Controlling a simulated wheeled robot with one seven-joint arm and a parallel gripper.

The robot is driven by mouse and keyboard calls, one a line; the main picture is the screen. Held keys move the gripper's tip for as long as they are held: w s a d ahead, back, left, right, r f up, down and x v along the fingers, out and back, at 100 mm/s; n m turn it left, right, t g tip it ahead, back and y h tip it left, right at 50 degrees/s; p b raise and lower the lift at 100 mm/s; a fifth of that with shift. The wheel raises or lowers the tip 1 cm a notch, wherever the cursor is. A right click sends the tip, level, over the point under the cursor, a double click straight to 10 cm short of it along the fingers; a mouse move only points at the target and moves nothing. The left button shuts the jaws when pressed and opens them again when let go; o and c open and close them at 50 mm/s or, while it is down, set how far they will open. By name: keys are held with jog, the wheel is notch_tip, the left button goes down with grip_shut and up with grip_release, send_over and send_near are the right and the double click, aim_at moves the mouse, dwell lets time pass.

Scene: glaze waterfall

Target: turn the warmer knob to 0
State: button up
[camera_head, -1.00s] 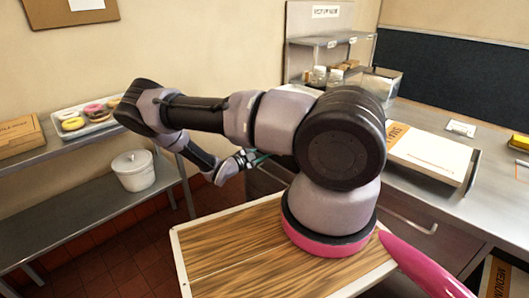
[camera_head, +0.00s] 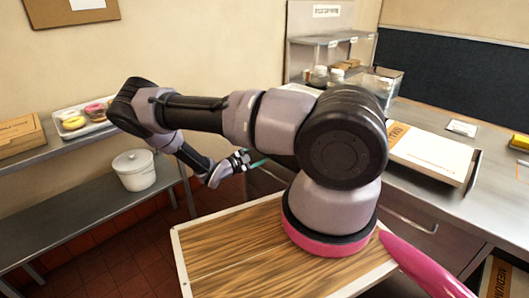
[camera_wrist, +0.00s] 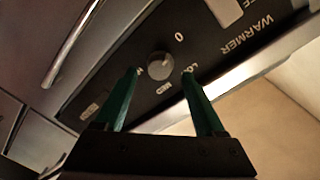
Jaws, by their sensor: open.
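The warmer knob (camera_wrist: 159,66) is a round grey dial on a dark panel (camera_wrist: 217,55) in the wrist view. The panel has the word WARMER and marks 0, LOW and MED around the knob; another mark is partly hidden by a finger. Which mark the knob points at is too small to tell. My gripper (camera_wrist: 162,78) is open, its two green fingers apart, one on each side of the knob in the picture. I cannot tell whether they touch it. In the head view my gripper (camera_head: 256,162) is small beside the counter front, and the knob is hidden.
A metal bar handle (camera_wrist: 70,44) is left of the panel in the wrist view. In the head view, a shelf (camera_head: 75,205) with a white pot (camera_head: 134,170) and a donut tray (camera_head: 86,122) stands left.

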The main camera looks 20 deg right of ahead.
jog(key=v, duration=0.8)
jog(key=shift+s, duration=0.1)
jog(key=s+a+r+m+g+y, duration=0.15)
jog(key=r+m+y, duration=0.25)
jog(key=r+m, duration=0.55)
jog(key=s+r+m+g+y, duration=0.3)
jog(key=r+m+y, duration=0.1)
jog(key=r+m, duration=0.55)
jog(key=s+a+r+m+g+y, duration=0.1)
jog(key=s+r+m+g+y, duration=0.2)
jog(key=r+m, duration=0.65)
jog(key=s+a+r+m+t+y, duration=0.1)
jog(key=s+r+m+t+y, duration=0.2)
jog(key=s+r+m+t, duration=0.2)
jog(key=s+a+r+m+t+y, duration=0.1)
jog(key=s+r+m+t+y, duration=0.3)
jog(key=s+r+m, duration=0.7)
notch_tip(320, 180, up, 6)
jog(key=m, duration=0.7)
jog(key=shift+a+f+m+t+y, duration=0.2)
jog(key=shift+f+m+t+y, duration=0.05)
jog(key=shift+m+t+y, duration=0.1)
jog(key=shift+s, duration=0.15)
